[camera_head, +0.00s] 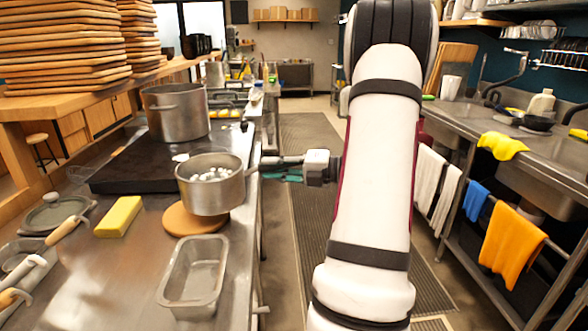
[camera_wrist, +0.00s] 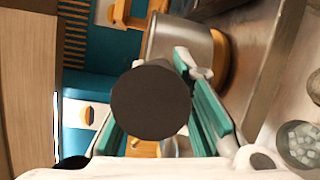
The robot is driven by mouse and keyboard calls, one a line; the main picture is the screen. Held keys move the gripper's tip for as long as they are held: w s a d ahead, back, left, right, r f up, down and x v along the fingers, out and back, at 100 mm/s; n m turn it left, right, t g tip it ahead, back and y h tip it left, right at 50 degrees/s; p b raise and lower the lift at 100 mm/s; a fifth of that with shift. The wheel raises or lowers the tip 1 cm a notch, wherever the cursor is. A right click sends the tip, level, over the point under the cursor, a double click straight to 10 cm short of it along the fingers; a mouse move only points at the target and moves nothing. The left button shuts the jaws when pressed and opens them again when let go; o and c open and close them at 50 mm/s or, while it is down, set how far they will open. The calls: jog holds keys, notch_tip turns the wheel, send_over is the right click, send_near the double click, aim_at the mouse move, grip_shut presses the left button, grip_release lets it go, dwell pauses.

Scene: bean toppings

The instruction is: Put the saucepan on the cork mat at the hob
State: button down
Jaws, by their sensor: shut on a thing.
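The steel saucepan (camera_head: 210,190), with white pieces inside, is upright at the hob edge. It is over the back right part of the round cork mat (camera_head: 182,222), whose front left part shows clear of it. I cannot tell whether its base touches the mat. My gripper (camera_head: 272,168) is shut on the saucepan's handle, right of the pan. In the wrist view, the handle's dark round end (camera_wrist: 150,100) lies between the teal fingers, with the pan (camera_wrist: 180,42) beyond and part of the mat (camera_wrist: 221,62) beside its base.
A large pot (camera_head: 176,112) stands on the dark hob (camera_head: 125,172) behind the pan. An empty metal loaf tin (camera_head: 193,285) is close in front of the mat. A yellow block (camera_head: 119,216) lies left. The aisle is right of the counter edge.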

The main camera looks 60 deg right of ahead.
aim_at(260, 169)
jog(key=shift+w+a+f+b, duration=0.1)
jog(key=shift+w+a+b, duration=0.05)
jog(key=shift+w+a, duration=0.5)
jog(key=shift+w+a+b, duration=0.1)
jog(key=shift+w+a, duration=0.3)
jog(key=shift+w, duration=0.45)
jog(key=shift+w+a+f+b, duration=0.1)
jog(key=shift+w+a+b, duration=0.05)
jog(key=shift+w+a, duration=0.5)
jog(key=f+b, duration=0.1)
jog(key=f, duration=0.2)
jog(key=shift+w+f, duration=0.2)
jog(key=shift+d, duration=0.1)
jog(key=c, duration=1.4)
grip_release()
jog(key=shift+f, duration=0.1)
